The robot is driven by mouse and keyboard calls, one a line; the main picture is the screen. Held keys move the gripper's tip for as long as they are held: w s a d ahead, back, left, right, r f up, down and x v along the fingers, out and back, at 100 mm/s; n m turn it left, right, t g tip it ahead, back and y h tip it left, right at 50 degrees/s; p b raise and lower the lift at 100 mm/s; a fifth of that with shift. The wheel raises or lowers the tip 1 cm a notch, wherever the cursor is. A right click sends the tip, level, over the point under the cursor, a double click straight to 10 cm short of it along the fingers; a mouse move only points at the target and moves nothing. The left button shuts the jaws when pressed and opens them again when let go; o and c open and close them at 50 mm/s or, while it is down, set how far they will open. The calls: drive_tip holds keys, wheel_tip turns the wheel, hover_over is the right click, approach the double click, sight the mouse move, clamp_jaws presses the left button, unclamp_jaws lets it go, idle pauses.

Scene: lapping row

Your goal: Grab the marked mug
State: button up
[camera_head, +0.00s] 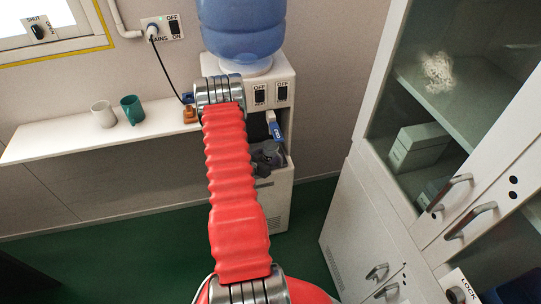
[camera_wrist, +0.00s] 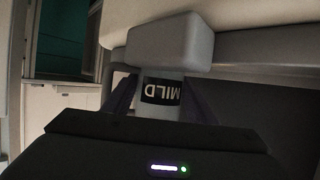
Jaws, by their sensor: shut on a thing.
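My gripper (camera_wrist: 161,100) is shut on a pale grey upright piece (camera_wrist: 160,116) with a black label reading MILD upside down in the wrist view. A wider grey block (camera_wrist: 170,48) adjoins the piece in that view. I cannot tell whether the piece is part of a mug or of the dispenser. In the head view my gripper (camera_head: 264,157) is a small dark shape at the dispenser's recess, and its hold is too small to make out. A white mug (camera_head: 103,114) and a teal mug (camera_head: 132,110) stand apart from it on the wall shelf, without visible marks.
The water dispenser (camera_head: 283,190) carries a blue bottle (camera_head: 243,28), OFF/ON switches and a blue-and-white piece (camera_head: 274,127). A small orange-brown item (camera_head: 190,114) is at the right end of the shelf (camera_head: 60,144). A glass-door cabinet (camera_head: 352,190) stands to the right. Green floor lies between.

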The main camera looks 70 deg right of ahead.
sight(266, 151)
drive_tip(key=shift+r, duration=0.15)
drive_tip(key=shift+r, duration=1.55)
drive_tip(key=w+a, duration=0.2)
drive_tip(key=a, duration=0.6)
drive_tip(key=w+a, duration=0.2)
drive_tip(key=a, duration=0.7)
drive_tip(key=shift+w+a, duration=0.2)
drive_tip(key=shift+w, duration=0.1)
drive_tip(key=shift+w, duration=0.1)
idle(0.4)
